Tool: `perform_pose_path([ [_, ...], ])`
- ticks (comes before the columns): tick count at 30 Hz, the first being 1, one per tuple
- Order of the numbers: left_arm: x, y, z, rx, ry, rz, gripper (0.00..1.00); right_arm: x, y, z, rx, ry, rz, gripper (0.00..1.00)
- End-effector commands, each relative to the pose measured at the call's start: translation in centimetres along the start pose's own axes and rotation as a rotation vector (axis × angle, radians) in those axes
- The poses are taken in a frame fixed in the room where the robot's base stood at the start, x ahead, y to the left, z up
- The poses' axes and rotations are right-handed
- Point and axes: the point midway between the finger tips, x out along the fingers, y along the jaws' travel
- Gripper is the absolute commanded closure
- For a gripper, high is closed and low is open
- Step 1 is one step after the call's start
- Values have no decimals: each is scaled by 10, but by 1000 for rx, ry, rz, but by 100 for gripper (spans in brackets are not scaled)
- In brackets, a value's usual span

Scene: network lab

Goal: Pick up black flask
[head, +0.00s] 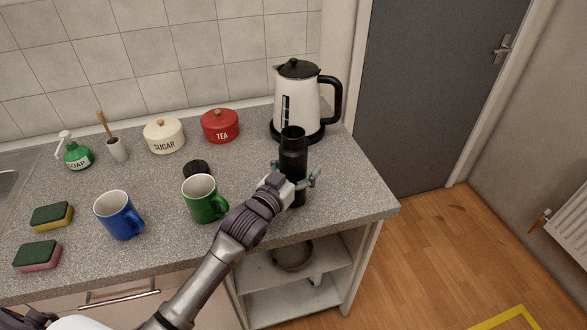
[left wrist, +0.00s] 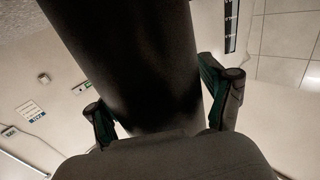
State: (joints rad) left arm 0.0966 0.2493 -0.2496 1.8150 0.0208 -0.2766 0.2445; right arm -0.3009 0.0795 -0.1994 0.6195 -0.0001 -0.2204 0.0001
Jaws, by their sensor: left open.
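The black flask (head: 293,150) stands upright on the grey worktop near its right end, in front of the kettle. My left gripper (head: 297,184) is at the flask's lower half, its fingers open on either side of it. In the left wrist view the flask (left wrist: 140,60) fills the middle, very close, between the two open fingers of the gripper (left wrist: 163,105). I cannot tell whether either finger touches it. The gripper hides part of the flask's lower body in the head view. My right gripper is not in view.
A white kettle (head: 298,98) stands close behind the flask. A green mug (head: 203,199), a blue mug (head: 116,214) and a small black round object (head: 197,168) are to the left. Tea (head: 221,126) and sugar (head: 164,136) pots stand at the back. The worktop's right edge is near.

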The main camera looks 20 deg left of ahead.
Motion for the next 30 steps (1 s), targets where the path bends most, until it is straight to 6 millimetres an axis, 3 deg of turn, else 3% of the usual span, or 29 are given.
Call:
perform_pose_path([
  [6, 0, 0, 0, 0, 0, 0, 22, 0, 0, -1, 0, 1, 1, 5],
  [20, 0, 0, 1, 0, -1, 0, 98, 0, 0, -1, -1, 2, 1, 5],
  [30, 0, 0, -2, 1, 4, 0, 100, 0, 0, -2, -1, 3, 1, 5],
])
